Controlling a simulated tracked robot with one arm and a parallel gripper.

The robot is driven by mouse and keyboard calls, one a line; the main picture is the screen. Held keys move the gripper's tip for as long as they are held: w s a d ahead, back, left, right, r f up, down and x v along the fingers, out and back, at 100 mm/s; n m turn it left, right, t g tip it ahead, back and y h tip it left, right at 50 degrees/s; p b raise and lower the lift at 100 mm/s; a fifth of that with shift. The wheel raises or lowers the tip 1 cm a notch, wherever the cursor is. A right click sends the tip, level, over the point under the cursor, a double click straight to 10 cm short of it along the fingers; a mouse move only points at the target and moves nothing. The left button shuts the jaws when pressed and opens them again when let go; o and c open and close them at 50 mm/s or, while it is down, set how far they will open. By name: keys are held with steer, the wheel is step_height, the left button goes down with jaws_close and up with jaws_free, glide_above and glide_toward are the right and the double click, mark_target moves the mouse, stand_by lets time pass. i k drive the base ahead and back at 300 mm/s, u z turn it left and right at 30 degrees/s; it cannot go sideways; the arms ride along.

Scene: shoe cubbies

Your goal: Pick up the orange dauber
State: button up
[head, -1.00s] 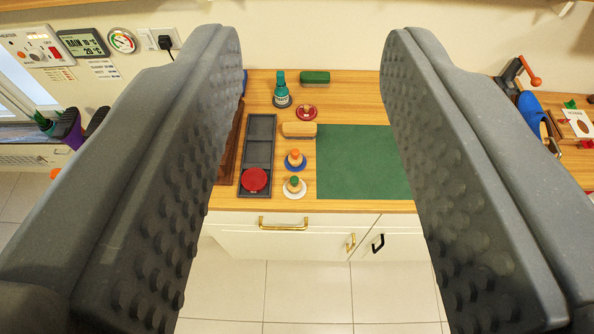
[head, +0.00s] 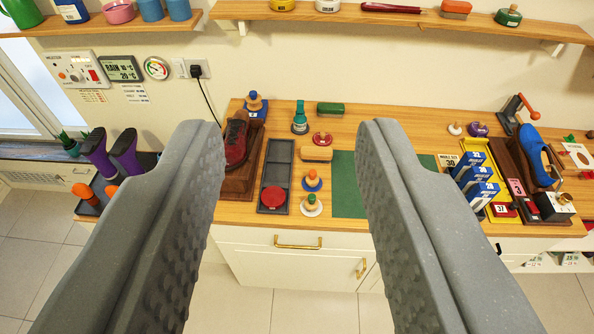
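The orange dauber (head: 312,179) has an orange knob on a wooden body and stands on a blue round base on the wooden counter. It is right of the dark tray and just behind a green-knobbed dauber (head: 311,204) on a white base. My gripper (head: 288,140) is open and empty, its two grey studded fingers wide apart in the foreground. The dauber shows in the gap between the fingers, farther away, and nothing touches it.
A dark tray (head: 280,152) with a red tin (head: 273,196) is left of the dauber. A brush (head: 317,154) lies behind it, a green mat (head: 345,190) to its right. A brown shoe (head: 236,143) sits on a wooden block at left. Shelves hang above.

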mark_target(312, 179)
steer(key=i, duration=1.1)
steer(key=z, duration=0.65)
